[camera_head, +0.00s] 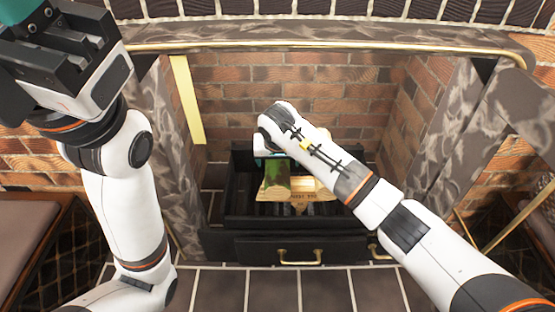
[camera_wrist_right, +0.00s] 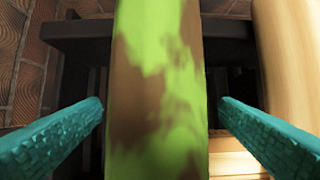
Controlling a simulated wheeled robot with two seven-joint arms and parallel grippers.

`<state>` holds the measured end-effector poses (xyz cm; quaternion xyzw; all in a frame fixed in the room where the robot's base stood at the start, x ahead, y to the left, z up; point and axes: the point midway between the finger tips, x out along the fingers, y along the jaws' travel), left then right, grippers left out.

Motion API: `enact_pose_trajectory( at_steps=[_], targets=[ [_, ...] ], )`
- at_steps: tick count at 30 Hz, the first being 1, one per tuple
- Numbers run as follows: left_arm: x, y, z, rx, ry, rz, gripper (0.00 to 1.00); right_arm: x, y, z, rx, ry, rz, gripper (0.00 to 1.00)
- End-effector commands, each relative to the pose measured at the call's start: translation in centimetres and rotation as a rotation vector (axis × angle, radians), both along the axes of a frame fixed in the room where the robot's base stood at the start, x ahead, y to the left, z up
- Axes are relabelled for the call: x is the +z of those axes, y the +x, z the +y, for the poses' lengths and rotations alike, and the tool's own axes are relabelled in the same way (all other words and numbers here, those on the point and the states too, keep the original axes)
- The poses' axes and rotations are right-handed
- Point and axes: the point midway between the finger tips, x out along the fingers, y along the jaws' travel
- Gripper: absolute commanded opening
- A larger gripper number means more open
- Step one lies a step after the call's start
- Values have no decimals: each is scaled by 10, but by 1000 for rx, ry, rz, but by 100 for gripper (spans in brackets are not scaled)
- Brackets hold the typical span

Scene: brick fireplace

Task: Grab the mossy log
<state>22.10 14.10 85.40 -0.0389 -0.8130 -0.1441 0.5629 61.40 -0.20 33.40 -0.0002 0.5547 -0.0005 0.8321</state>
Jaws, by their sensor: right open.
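The mossy log (camera_head: 276,180), brown with bright green moss, lies in the black fireplace grate. In the right wrist view the mossy log (camera_wrist_right: 160,75) runs upright through the middle of the picture. My right gripper (camera_wrist_right: 160,103) is open, with one teal finger on each side of the log and a visible gap on both sides. In the head view my right wrist hides most of this gripper and part of the log. My left gripper (camera_head: 60,12) is raised at the top left, away from the logs; its teal fingers stand apart, partly cut off.
Pale logs (camera_head: 305,196) lie beside the mossy log, and one pale log (camera_wrist_right: 283,60) is close to the right finger. The black grate (camera_head: 240,222) has a raised rim. Brick walls (camera_head: 225,95) and a brass rail (camera_head: 330,44) enclose the firebox.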

Motion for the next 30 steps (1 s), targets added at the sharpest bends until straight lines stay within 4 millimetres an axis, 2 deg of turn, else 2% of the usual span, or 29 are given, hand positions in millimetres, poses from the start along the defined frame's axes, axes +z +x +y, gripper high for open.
enact_pose_trajectory(
  at_steps=[2, 3, 12, 15, 23, 30],
  targets=[
    [1, 0, 0, 0, 0, 0, 36, 1, 0, 0, 0, 0, 0, 85],
    [1, 0, 0, 0, 0, 0, 36, 1, 0, 0, 0, 0, 0, 81],
    [0, 0, 0, 0, -1, 0, 36, 1, 0, 0, 0, 0, 0, 32],
    [1, 0, 0, 0, -1, 0, 36, 2, 0, 0, 1, 2, -3, 19],
    [3, 2, 0, -1, -1, 4, 36, 7, 1, 0, -1, 1, -4, 19],
    [11, 18, 1, -3, -3, 56, 36, 45, 1, 0, 0, 0, -7, 19]
  ],
)
